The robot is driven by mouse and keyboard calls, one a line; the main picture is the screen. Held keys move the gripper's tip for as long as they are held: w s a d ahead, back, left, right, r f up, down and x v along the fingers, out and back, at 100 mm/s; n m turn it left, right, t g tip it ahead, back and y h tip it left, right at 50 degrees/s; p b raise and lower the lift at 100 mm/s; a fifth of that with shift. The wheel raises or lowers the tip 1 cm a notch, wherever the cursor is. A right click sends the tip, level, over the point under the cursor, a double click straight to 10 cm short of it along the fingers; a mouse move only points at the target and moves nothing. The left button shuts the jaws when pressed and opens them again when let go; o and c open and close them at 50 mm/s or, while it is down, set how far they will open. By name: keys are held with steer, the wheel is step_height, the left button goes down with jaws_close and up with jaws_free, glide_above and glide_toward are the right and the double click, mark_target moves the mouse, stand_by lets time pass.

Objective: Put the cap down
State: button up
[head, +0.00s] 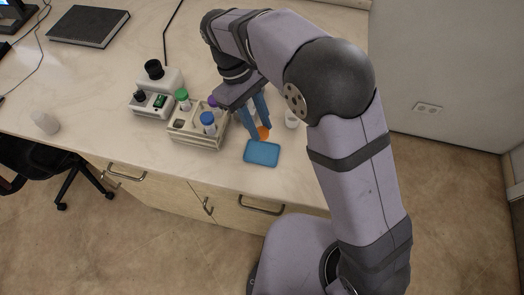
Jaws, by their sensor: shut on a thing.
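My gripper (259,131) has blue fingers and points down over the table, right of the tube rack. It is shut on an orange cap (264,134), partly hidden by the fingers. The cap is just behind the far edge of a small blue tray (262,153). The tray looks empty. I cannot tell whether the cap touches the table.
A beige rack (194,139) holds tubes with green, blue and purple caps, close left of my gripper. A small white cup (292,118) stands to the right. A white device with a black knob (154,69) stands behind the rack. The table's front edge is close to the tray.

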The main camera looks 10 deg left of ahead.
mark_target(263, 154)
steer(key=shift+f+p, duration=1.5)
steer(key=shift+f, duration=3.5)
steer(key=shift+f, duration=0.2)
steer(key=o, duration=0.7)
steer(key=shift+r, duration=0.1)
steer(key=shift+r, duration=0.15)
steer(key=b+v, duration=0.3)
steer(key=v, duration=0.9)
steer(key=shift+b, duration=0.35)
steer(key=shift+w, duration=0.1)
